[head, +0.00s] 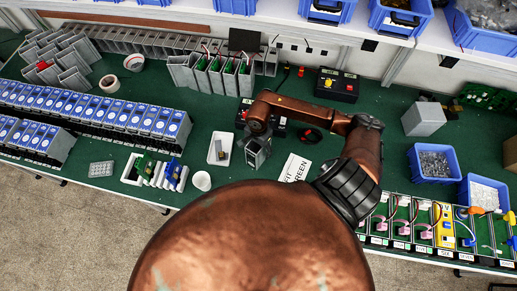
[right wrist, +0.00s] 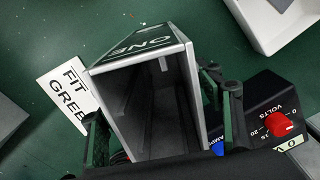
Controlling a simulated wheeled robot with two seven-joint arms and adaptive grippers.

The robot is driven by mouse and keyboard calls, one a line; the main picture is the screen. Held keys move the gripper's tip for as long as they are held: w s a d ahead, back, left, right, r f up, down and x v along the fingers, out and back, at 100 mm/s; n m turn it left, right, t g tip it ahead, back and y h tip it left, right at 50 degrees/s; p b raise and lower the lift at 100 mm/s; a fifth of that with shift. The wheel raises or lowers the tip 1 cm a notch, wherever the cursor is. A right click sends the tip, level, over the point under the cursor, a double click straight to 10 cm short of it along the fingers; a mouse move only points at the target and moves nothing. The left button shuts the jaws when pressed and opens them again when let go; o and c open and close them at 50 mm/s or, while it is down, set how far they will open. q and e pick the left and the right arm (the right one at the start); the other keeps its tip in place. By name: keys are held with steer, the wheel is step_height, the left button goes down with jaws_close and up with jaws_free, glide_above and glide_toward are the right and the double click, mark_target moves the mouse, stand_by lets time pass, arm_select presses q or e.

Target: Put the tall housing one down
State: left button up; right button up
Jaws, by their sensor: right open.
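The tall grey housing (right wrist: 150,104), marked ONE, is an open-topped box with a dark, empty-looking inside in the right wrist view. In the head view the housing (head: 257,154) is at the middle of the green bench, below my right wrist. My right gripper (right wrist: 160,122) is open, with one finger on each side of the housing. Its fingers (head: 256,138) are small and partly hidden in the head view. I cannot tell whether the housing's base rests on the mat. My left gripper is not in view.
A FIT GREEN card (head: 295,168) lies right of the housing and a white tray (head: 220,150) left of it. A black meter box with a red knob (right wrist: 262,112) is close beside the right finger. Blue-faced units (head: 130,117) line the left; blue bins (head: 432,164) stand right.

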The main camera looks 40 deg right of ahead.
step_height(320, 180, up, 12)
steer(key=b, duration=0.3)
stand_by(0.6)
